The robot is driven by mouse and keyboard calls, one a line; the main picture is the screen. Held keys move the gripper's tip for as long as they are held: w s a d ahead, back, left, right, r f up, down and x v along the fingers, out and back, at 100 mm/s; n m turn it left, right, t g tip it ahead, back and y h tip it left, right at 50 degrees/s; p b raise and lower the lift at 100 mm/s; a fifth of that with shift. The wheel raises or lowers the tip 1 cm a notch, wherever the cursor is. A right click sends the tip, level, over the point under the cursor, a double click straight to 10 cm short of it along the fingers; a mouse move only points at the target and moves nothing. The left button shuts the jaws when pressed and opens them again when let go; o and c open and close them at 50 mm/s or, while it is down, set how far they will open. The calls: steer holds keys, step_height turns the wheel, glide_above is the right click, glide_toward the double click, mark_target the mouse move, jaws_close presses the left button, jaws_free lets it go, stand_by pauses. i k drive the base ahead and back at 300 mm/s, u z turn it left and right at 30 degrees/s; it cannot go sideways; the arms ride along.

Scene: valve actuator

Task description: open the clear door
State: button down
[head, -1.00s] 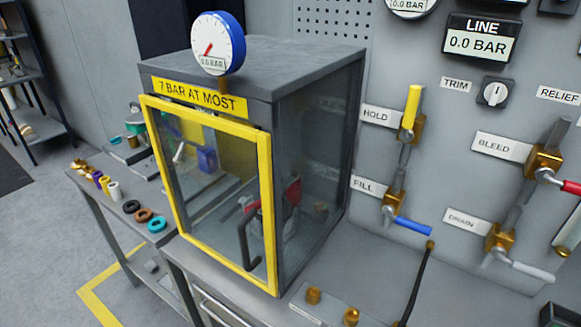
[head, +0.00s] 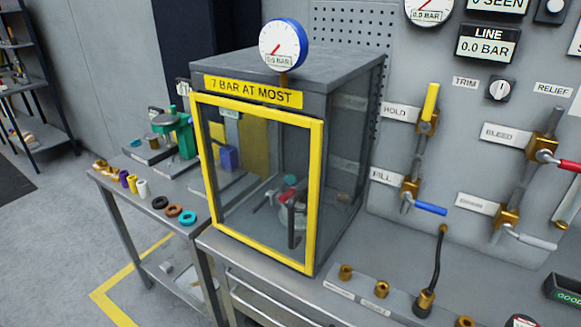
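The clear door (head: 315,200) has a yellow frame and fills the front of the grey cabinet (head: 340,68). It looks shut, with its frame lying against the cabinet front. A dark upright bar handle (head: 291,228) shows near the door's lower right side. Through the pane I see a blue block (head: 229,157) and a fitting with a red part (head: 289,182). My gripper is not in view, and nothing of my arm shows near the door.
A blue-rimmed gauge (head: 283,45) stands on the cabinet above a "7 BAR AT MOST" label. A side bench (head: 128,191) with rings and fittings stands left. Valves, including a blue-handled one (head: 430,208), line the wall panel right. Brass fittings (head: 382,289) sit on the front ledge.

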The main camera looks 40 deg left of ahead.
mark_target(316, 125)
steer(key=u, duration=0.15)
steer(key=k, duration=0.1)
steer(key=u, duration=3.4)
steer(key=k, duration=1.1)
steer(key=z, duration=1.1)
steer(key=i, duration=1)
steer(key=u, duration=0.05)
